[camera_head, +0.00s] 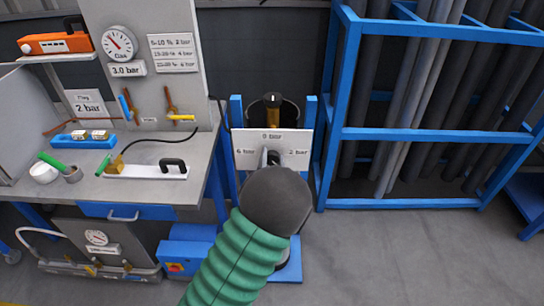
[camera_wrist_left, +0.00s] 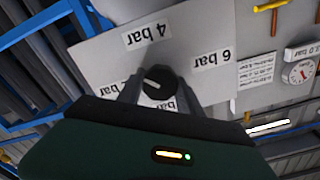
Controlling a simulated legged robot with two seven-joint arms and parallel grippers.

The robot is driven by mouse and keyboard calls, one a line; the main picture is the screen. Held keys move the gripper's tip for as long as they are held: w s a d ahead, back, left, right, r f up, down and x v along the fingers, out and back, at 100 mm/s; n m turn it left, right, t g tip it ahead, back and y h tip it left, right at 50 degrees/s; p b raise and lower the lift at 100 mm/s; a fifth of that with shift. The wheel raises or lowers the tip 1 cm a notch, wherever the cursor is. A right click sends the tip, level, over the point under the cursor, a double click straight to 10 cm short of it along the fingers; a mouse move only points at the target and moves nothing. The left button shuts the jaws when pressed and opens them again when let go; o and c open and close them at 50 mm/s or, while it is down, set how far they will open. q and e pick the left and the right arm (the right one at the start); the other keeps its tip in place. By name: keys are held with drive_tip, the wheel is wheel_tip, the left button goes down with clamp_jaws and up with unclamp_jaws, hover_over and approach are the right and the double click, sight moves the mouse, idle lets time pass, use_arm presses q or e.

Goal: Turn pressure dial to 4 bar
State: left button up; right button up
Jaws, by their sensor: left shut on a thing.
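The white dial panel (camera_head: 246,160) stands on a blue frame in the head view, with "0 bar" at the top, "6 bar" left and "2 bar" right. My left gripper (camera_head: 271,158) is in front of it, and my arm hides the panel's lower part. In the wrist view the panel (camera_wrist_left: 205,30) appears upside down. The black pressure dial (camera_wrist_left: 157,83) sits between the two grey fingers of my left gripper (camera_wrist_left: 157,90), which is shut on it. Its white mark lies on the dial's left half; the exact heading is unclear. The "4 bar" label (camera_wrist_left: 147,36) is above it. My right gripper is out of view.
A workbench (camera_head: 140,200) with a gas gauge (camera_head: 118,43), a "3.0 bar" sign and tools stands to the left. A blue rack (camera_head: 420,134) with grey pipes stands close on the right. Open floor (camera_head: 400,260) lies in front of the rack.

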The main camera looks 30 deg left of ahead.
use_arm(q)
drive_tip(key=m+p, duration=0.2)
drive_tip(key=m, duration=0.2)
drive_tip(key=shift+d+m, duration=0.15)
drive_tip(key=shift+m, duration=0.15)
drive_tip(key=shift+f+m+p, duration=0.2)
drive_tip(key=shift+m+p, duration=0.6)
drive_tip(key=shift+m, duration=1.1)
drive_tip(key=shift+f, duration=0.1)
drive_tip(key=o, duration=1)
drive_tip(key=shift+c, duration=0.2)
drive_tip(key=o, duration=0.4)
drive_tip(key=shift+w, duration=0.1)
